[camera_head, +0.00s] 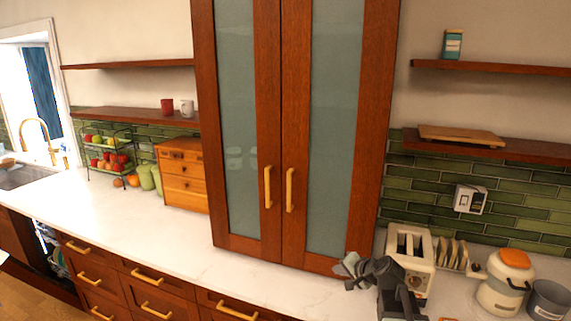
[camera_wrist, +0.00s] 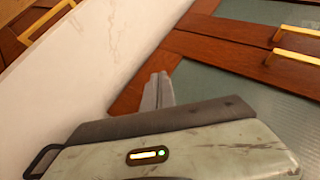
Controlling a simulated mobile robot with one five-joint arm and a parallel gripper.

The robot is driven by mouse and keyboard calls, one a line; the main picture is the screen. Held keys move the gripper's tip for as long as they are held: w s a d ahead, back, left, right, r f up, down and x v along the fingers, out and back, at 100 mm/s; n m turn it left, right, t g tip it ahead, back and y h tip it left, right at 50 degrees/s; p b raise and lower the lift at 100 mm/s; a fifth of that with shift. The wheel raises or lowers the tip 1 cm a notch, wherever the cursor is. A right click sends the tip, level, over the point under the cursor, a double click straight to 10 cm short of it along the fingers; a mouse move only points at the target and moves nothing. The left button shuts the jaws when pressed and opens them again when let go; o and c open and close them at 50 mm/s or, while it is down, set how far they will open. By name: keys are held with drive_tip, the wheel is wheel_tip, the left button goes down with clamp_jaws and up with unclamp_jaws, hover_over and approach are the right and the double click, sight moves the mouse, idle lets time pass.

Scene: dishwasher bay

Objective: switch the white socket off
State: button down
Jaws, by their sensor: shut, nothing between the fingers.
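The white socket (camera_head: 470,199) is on the green tiled wall at the right in the head view, above the counter and below a wooden shelf. The position of its switch is too small to tell. My gripper (camera_head: 347,268) is in front of the tall cabinet's lower right corner, left of the toaster and well left of and below the socket. In the wrist view my gripper (camera_wrist: 158,88) is shut and empty, with its fingers together. The socket is not in the wrist view.
A cream toaster (camera_head: 409,256), a toast rack (camera_head: 452,254), an orange-lidded canister (camera_head: 505,280) and a grey pot (camera_head: 548,300) stand on the counter below the socket. The tall cabinet (camera_head: 385,120) stands left of it. The counter's middle left (camera_head: 120,213) is clear.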

drive_tip(key=s+a+f+n+g+h, duration=0.1)
drive_tip(key=s+a+f+n+g, duration=0.4)
drive_tip(key=s+a+f, duration=0.4)
drive_tip(key=s+d+f+n+g+h, duration=0.2)
drive_tip(key=s+d, duration=0.5)
drive_tip(key=s, duration=0.5)
drive_tip(key=n+g+h, duration=0.1)
drive_tip(key=g+h, duration=0.1)
drive_tip(key=shift+s+d+g+b, duration=0.15)
drive_tip(key=shift+d+g+b, duration=0.05)
drive_tip(key=shift+g+b, duration=0.15)
